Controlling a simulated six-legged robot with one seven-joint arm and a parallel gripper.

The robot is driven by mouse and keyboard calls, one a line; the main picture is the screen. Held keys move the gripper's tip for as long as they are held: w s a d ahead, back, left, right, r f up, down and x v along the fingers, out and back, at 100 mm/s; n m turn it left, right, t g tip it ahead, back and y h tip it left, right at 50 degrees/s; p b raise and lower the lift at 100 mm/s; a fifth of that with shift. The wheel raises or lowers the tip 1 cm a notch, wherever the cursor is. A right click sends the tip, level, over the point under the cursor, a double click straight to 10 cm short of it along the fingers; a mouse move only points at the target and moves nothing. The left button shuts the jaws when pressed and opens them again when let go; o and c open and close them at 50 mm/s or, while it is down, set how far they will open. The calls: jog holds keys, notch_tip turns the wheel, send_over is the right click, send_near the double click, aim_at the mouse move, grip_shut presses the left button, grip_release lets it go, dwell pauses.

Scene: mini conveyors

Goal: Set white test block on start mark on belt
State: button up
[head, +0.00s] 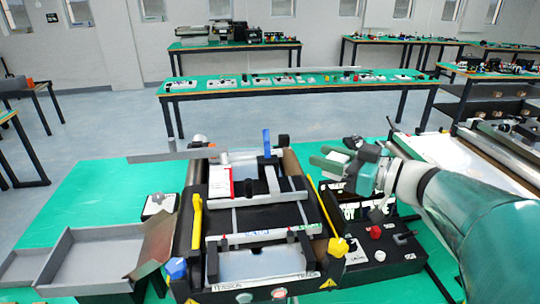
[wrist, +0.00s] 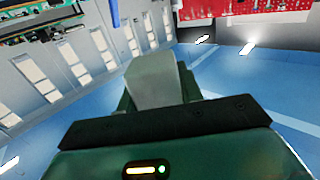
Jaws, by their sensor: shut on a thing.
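My gripper (head: 333,158) is at the right of the mini conveyor, raised above the black control box beside it. It is shut on the white test block (wrist: 153,80), which sits between the green fingers in the wrist view. In the head view the block is mostly hidden by the fingers. The black belt (head: 265,217) runs away from me between side rails, apart from the block. Thin pale lines cross the belt; I cannot tell which is the start mark.
A grey bar (head: 256,199) spans the belt, and a blue upright (head: 266,143) stands beyond it. A white-and-red box (head: 220,181) is at the belt's left. Yellow levers (head: 196,222) flank the frame. A grey tray (head: 85,258) lies left; green table (head: 95,190) is bare behind it.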

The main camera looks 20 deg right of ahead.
jog(key=w+d+f, duration=0.6)
jog(key=w+f, duration=0.3)
jog(key=f, duration=0.2)
jog(key=shift+d+f, duration=0.2)
jog(key=shift+f, duration=0.15)
jog(key=shift+f, duration=0.1)
jog(key=shift+f, duration=0.1)
jog(key=o, duration=1)
